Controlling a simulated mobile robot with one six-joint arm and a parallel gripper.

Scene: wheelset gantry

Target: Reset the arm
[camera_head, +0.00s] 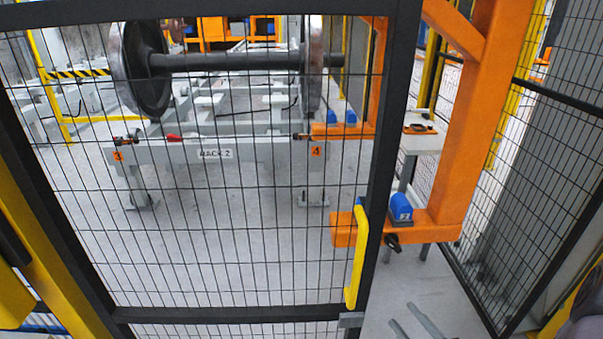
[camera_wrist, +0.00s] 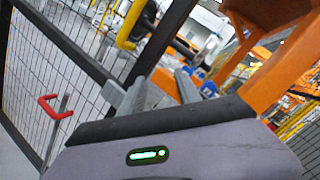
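My gripper (camera_head: 412,324) shows at the bottom edge of the head view, right of the mesh gate. Its two grey fingers stand apart with nothing between them. In the wrist view the fingers (camera_wrist: 158,90) also show apart, above my wrist housing with its green light. The rest of my arm is mostly out of the head view.
A black-framed mesh gate (camera_head: 120,312) with a yellow handle (camera_head: 357,255) stands close in front. An orange gantry post (camera_head: 478,130) with a blue box (camera_head: 401,207) is right of it. Behind the mesh, a wheelset (camera_head: 225,61) rests on a grey rack (camera_head: 260,151). Mesh fencing (camera_head: 540,150) bounds the right.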

